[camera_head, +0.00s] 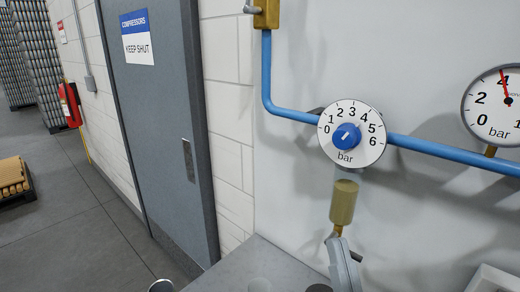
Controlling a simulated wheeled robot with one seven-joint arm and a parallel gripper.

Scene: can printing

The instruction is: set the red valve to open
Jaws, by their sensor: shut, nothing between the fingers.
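I see no red valve in the head view. At the top edge, a brass fitting (266,14) with a small grey piece at its left sits on top of a blue pipe (267,75); its upper part is cut off. The pipe runs down and right to a white dial (350,112) marked 0 to 6 bar with a blue knob (346,136). A brass cylinder (343,203) hangs below the dial. My gripper cannot be made out in this view.
A gauge (492,108) at the right has its red needle near 4. A grey surface (225,270) with partly cut-off round objects lies below. A grey object (344,266) stands below the brass cylinder. A grey door (160,110) and red extinguisher (70,104) are left.

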